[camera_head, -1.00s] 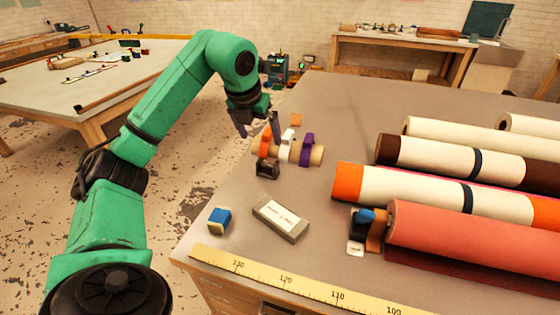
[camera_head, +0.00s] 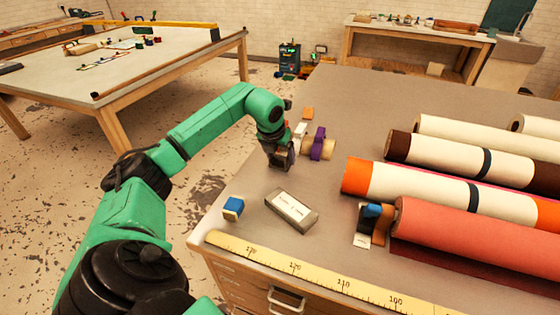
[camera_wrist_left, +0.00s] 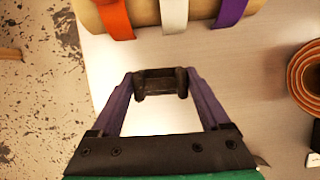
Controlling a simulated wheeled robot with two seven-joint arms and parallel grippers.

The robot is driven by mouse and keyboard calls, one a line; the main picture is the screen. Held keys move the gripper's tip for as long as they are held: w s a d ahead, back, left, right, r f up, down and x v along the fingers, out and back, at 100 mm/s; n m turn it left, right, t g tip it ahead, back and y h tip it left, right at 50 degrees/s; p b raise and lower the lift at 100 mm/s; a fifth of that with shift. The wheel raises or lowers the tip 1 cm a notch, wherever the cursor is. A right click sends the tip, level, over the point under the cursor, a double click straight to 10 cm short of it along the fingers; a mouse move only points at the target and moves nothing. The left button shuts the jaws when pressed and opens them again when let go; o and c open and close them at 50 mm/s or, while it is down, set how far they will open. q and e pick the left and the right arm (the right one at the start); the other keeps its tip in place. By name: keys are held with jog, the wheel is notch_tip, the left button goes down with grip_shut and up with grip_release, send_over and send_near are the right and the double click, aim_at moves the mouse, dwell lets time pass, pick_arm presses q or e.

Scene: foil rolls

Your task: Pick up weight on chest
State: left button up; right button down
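A small black object (camera_wrist_left: 160,82), perhaps the weight, stands on the grey top of the chest (camera_head: 235,185). In the left wrist view it lies between the tips of my left gripper (camera_wrist_left: 160,85). The two purple fingers are apart, one at each side of it; I cannot tell whether they touch it. In the head view my left gripper (camera_head: 280,158) points down over that spot and largely hides the object. A grey block with a white label (camera_head: 291,208) lies nearer on the chest. My right gripper is not in view.
A beige roll (camera_head: 326,149) with orange, white and purple bands lies just beyond the gripper. A blue-and-cream block (camera_head: 233,208) sits near the left edge. A yellow ruler (camera_head: 320,275) runs along the front. Large rolls (camera_head: 440,190) fill the right side.

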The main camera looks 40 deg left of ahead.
pick_arm(q)
grip_shut()
jog(key=shift+r, duration=0.1)
